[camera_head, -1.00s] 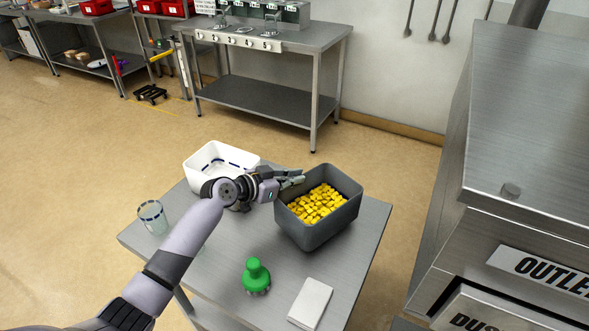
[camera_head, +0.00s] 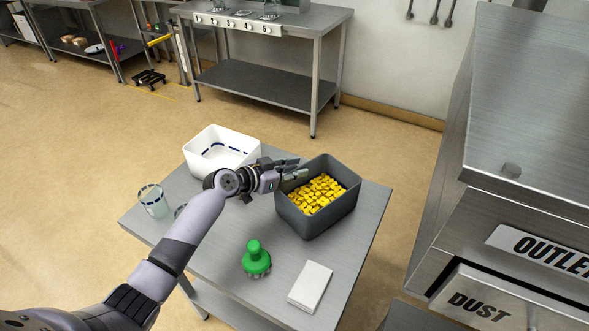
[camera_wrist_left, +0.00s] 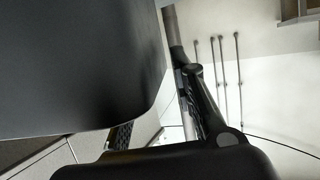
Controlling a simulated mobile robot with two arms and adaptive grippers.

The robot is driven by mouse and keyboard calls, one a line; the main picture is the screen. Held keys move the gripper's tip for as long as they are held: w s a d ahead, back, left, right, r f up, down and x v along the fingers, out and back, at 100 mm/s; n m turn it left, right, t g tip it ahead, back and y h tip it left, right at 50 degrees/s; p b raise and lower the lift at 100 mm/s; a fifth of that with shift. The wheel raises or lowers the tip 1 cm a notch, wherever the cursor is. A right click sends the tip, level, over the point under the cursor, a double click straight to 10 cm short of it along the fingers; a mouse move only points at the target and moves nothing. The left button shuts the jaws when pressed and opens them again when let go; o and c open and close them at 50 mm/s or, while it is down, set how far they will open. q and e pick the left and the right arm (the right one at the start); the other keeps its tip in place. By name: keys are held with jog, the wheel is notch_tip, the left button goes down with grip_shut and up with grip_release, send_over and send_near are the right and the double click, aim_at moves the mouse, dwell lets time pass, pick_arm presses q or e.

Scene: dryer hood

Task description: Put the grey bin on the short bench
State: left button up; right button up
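The grey bin (camera_head: 316,217) is a deep, open, dark grey box full of yellow pieces (camera_head: 318,192). It is at the far right part of the metal table (camera_head: 222,236); I cannot tell whether its base touches the top. My left gripper (camera_head: 291,171) is at the bin's far left rim, its fingers shut on the wall. In the left wrist view a large dark surface fills the left, with a finger linkage (camera_wrist_left: 203,95) beside it; the contact is hidden. My right gripper is out of view. A longer bench (camera_head: 280,30) with numbered places stands beyond; I cannot tell if it is the short one.
A white bin (camera_head: 220,165) stands left of the grey bin. A clear cup (camera_head: 153,202), a green-handled brush (camera_head: 256,260) and a white pad (camera_head: 310,287) are on the table. A steel machine (camera_head: 500,200) stands at right. Floor is clear beyond the table.

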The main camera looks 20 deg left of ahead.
pick_arm(q)
jog(key=shift+r, duration=0.1)
jog(key=b+v, duration=0.2)
jog(key=v, duration=1)
dwell(0.4)
